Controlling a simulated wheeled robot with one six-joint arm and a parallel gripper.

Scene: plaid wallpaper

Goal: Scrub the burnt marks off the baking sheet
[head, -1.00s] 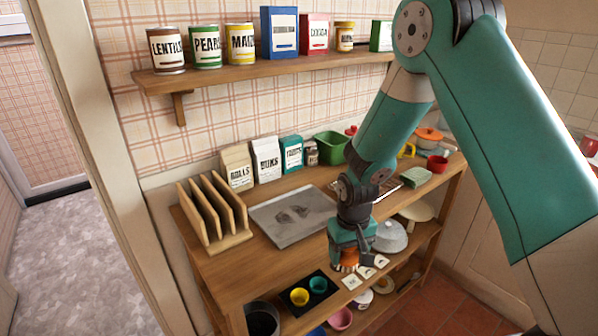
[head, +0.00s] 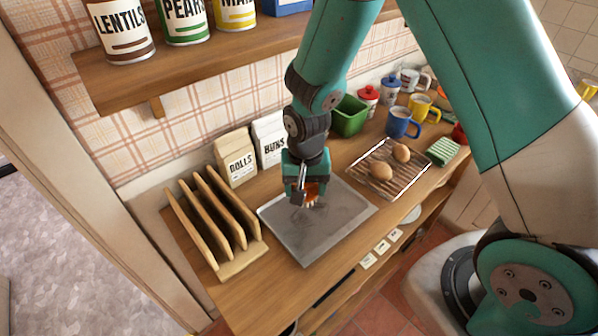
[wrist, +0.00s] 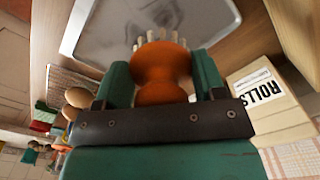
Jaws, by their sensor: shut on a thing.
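The grey baking sheet (head: 337,232) lies flat on the wooden counter. My gripper (head: 307,193) is over the left back part of the sheet, pointing down. It is shut on an orange scrub brush (head: 313,190) with pale bristles. In the wrist view, the brush (wrist: 162,88) sits between the green fingers, bristles toward the sheet (wrist: 97,32). Faint dark burnt marks (wrist: 160,14) show on the sheet just beyond the bristles. In the head view my gripper hides part of the sheet. I cannot tell whether the bristles touch it.
A wooden rack (head: 240,262) stands left of the sheet. Bags labelled ROLLS (head: 236,158) and BUNS (head: 269,142) stand behind. A wire rack (head: 357,170) with brown round items is at right, near mugs (head: 402,124) and a green tub (head: 349,116). A shelf (head: 190,72) overhangs the back.

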